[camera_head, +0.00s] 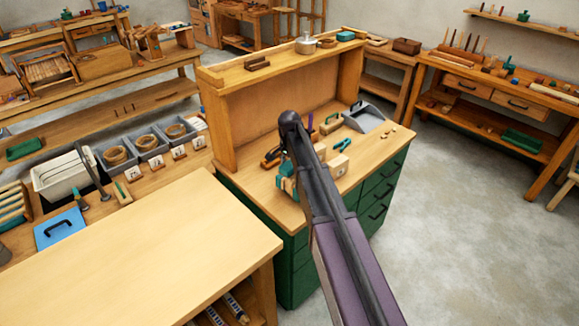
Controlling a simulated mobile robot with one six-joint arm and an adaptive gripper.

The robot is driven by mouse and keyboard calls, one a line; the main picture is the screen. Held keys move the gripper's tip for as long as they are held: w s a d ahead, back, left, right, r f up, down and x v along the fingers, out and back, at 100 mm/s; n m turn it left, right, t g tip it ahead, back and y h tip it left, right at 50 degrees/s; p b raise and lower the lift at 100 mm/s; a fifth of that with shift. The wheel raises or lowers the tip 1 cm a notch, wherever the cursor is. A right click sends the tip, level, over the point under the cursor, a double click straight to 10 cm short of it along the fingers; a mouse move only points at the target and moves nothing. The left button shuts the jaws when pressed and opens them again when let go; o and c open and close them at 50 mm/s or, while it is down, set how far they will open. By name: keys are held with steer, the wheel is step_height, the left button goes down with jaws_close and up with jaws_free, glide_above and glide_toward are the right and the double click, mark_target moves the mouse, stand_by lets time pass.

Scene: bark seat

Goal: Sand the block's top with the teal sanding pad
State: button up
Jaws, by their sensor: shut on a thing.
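My dark arm rises from the bottom right and crosses the green cabinet's wooden top. My gripper cannot be made out; the arm's own links cover the area where it may be. A small teal and pale-wood item (286,186) shows at the left edge of the arm on the bench top, partly hidden. I cannot tell whether it is the block, the sanding pad or a holder. A pale wooden block (339,165) lies just right of the arm.
The green cabinet's bench top (250,187) also holds a teal hand tool (342,145), a grey dustpan (364,117) and a dark tool with orange (270,158). A raised wooden back shelf (268,68) stands behind. A bare pale table (130,250) is at front left. Floor is clear at right.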

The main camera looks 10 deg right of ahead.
mark_target(290, 164)
steer(key=shift+r+p, duration=1.45)
steer(key=shift+r, duration=0.3)
steer(key=shift+r+p, duration=1.5)
steer(key=shift+f, duration=0.1)
step_height(290, 164, down, 6)
steer(key=b, duration=0.6)
steer(key=shift+s+d, duration=0.1)
